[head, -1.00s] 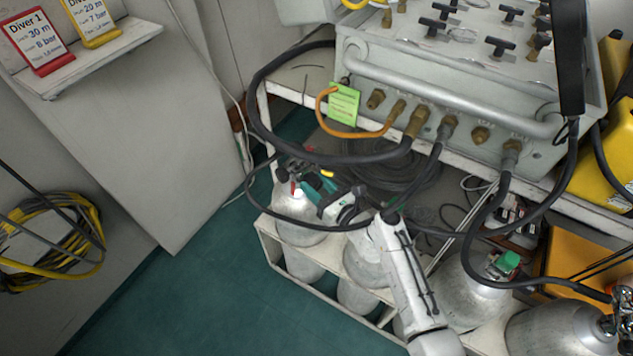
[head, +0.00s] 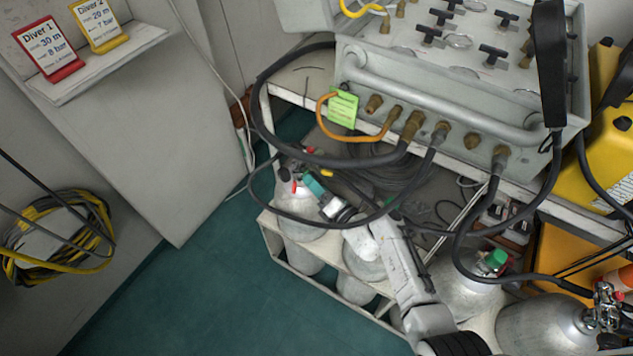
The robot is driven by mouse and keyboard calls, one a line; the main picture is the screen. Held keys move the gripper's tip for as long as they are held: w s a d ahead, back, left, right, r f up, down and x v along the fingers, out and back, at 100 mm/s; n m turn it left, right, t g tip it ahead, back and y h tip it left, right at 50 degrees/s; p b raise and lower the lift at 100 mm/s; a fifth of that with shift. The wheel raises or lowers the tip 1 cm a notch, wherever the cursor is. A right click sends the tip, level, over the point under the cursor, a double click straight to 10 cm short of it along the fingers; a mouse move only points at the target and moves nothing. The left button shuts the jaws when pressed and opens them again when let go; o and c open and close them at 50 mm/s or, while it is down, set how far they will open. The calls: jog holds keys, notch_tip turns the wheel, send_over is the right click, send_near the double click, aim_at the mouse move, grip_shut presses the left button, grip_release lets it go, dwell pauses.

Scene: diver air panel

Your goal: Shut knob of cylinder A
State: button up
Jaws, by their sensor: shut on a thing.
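A grey gas cylinder (head: 296,207) stands at the left end of the low white rack, under the panel. A green knob (head: 314,184) shows at its top, beside a small red part. My gripper (head: 319,190) reaches in from the lower right and is shut at this knob. The fingertips are small and partly hidden, so their exact hold on the knob is hard to see. No letter is readable on the cylinder, so I cannot tell from a label that it is A.
A black hose (head: 262,120) loops around my gripper and wrist. The grey air panel (head: 440,110) overhangs from behind. Other cylinders stand to the right, one with a green knob (head: 494,260). The green floor (head: 215,290) at the left is clear.

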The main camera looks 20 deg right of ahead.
aim_at(316, 178)
jog(key=shift+f+m, duration=0.1)
jog(key=shift+m, duration=0.5)
jog(key=shift+s+m+p, duration=0.1)
jog(key=shift+m+p, duration=0.2)
jog(key=o, duration=1.1)
jog(key=shift+c, duration=0.2)
notch_tip(316, 178, up, 4)
jog(key=p, duration=0.2)
jog(key=shift+a+p, duration=0.1)
jog(key=shift+p, duration=0.2)
jog(key=s+r+p, duration=0.5)
jog(key=s+r, duration=0.4)
jog(key=s, duration=0.5)
